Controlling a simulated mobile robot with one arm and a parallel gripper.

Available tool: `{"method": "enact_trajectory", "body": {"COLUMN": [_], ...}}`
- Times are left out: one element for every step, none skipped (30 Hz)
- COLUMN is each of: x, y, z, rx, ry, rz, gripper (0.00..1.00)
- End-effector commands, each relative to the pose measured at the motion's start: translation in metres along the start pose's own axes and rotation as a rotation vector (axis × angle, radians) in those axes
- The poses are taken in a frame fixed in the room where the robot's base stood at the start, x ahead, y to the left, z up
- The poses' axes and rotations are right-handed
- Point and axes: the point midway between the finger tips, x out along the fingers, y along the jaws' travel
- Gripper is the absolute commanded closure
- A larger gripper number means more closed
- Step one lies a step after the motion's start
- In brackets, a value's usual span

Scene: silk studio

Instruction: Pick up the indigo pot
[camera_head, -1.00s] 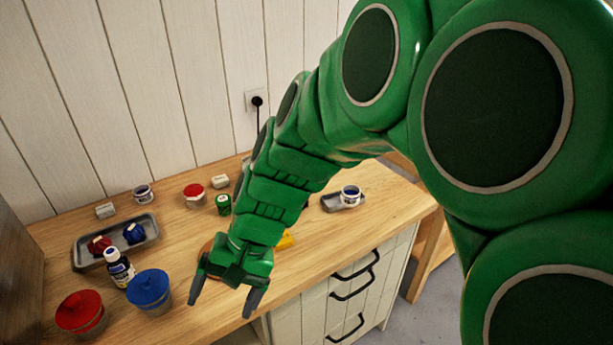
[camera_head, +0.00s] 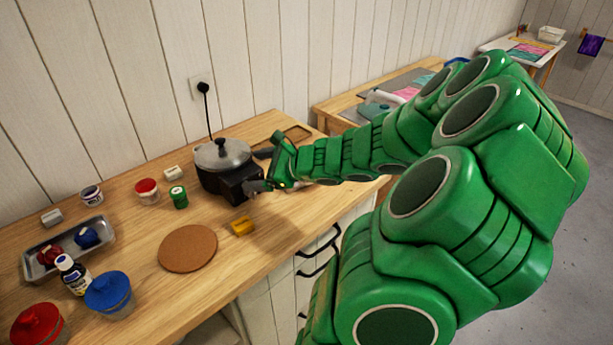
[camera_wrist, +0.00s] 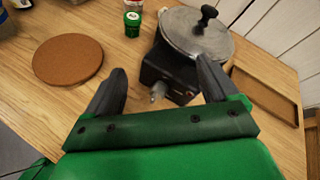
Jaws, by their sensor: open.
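A small white pot with a dark blue top (camera_head: 91,195), which looks indigo, stands at the back left of the wooden table, far from my gripper. Nothing visible labels any pot as indigo. A blue-lidded pot (camera_head: 109,296) stands at the front left. My gripper (camera_head: 262,186) is open and empty beside a black burner (camera_head: 229,181) carrying a lidded metal pot (camera_head: 223,155). In the wrist view my gripper (camera_wrist: 161,68) has its fingers apart, with the burner's knob (camera_wrist: 158,90) seen between them. I cannot tell whether they touch the burner.
A cork mat (camera_head: 188,248), yellow block (camera_head: 241,227), green pot (camera_head: 178,197) and red-topped pot (camera_head: 147,190) lie nearby. A metal tray (camera_head: 70,264) holds red and blue bundles. A brown tray (camera_wrist: 265,95) is right of the burner. My arm hides the table's right end.

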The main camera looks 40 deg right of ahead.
Motion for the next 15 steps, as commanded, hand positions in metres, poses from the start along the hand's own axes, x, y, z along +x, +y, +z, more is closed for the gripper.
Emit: {"method": "enact_trajectory", "body": {"x": [-0.010,-0.015,-0.024,-0.031,-0.037,-0.045,-0.051,-0.057,-0.063,-0.068,-0.071,-0.075,-0.078,-0.081,-0.083], "y": [-0.015,-0.024,-0.034,-0.041,-0.047,-0.054,-0.058,-0.062,-0.066,-0.068,-0.070,-0.072,-0.073,-0.074,-0.074], "z": [-0.023,-0.034,-0.050,-0.062,-0.074,-0.090,-0.100,-0.110,-0.120,-0.127,-0.133,-0.140,-0.144,-0.148,-0.152], "rx": [0.083,0.128,0.189,0.234,0.279,0.334,0.372,0.405,0.443,0.469,0.491,0.517,0.533,0.546,0.559], "ry": [0.014,0.019,0.028,0.035,0.043,0.051,0.056,0.060,0.065,0.067,0.069,0.071,0.073,0.074,0.076], "rz": [-0.056,-0.088,-0.131,-0.162,-0.191,-0.227,-0.251,-0.274,-0.298,-0.316,-0.330,-0.345,-0.356,-0.363,-0.371], "gripper": [0.12,0.12,0.12,0.12,0.12,0.12,0.12,0.12,0.12,0.12,0.12,0.12,0.12,0.12,0.12]}}
